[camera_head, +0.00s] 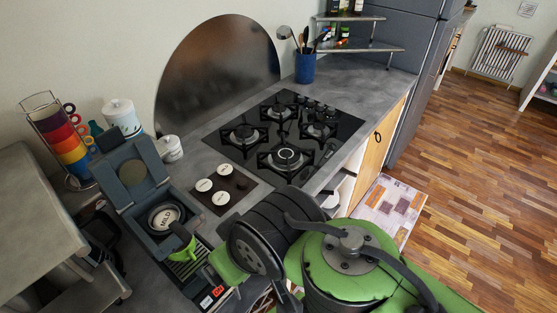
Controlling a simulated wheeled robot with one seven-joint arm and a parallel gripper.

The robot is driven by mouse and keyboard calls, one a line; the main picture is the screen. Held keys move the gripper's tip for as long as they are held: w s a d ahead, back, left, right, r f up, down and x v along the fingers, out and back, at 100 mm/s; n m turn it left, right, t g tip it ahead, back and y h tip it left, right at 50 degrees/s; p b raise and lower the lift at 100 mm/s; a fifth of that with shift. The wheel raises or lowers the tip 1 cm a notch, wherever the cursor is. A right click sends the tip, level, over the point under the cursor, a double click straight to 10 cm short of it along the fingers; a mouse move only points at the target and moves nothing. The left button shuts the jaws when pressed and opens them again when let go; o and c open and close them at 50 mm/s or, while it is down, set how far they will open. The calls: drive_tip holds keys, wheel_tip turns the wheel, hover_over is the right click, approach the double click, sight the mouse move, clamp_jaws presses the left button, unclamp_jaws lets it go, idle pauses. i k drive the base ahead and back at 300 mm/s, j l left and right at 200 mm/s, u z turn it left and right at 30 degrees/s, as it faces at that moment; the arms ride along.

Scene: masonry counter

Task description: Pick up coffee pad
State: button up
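Three round, whitish coffee pads lie on a dark square tray on the grey counter: one at the back (225,169), one at the left (204,185) and one at the front (223,198). Their printing is too small to read. The tray (245,189) sits between the coffee machine and the stove. A larger round disc marked "MILD" (165,217) sits in the opened dark coffee machine (128,174), its lid raised. My green and black arm fills the lower middle of the view. My gripper's fingertips do not show, so I cannot see whether it holds anything.
A black gas stove (287,135) lies right of the tray. A green cup (182,249) is at the coffee machine's front. A rack of coloured mugs (62,143) and white jars (122,117) stand behind. A blue utensil pot (305,68) stands beyond. Wooden floor (455,150) is open at right.

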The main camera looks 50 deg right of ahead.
sight(224, 169)
drive_tip(key=z, duration=0.75)
drive_tip(key=i+l+u, duration=0.1)
drive_tip(key=u, duration=0.35)
drive_tip(key=l+u, duration=0.35)
drive_tip(key=u, duration=0.15)
drive_tip(key=l+u, duration=0.25)
drive_tip(key=u, duration=0.2)
drive_tip(key=l+u, duration=0.3)
drive_tip(key=u, duration=0.2)
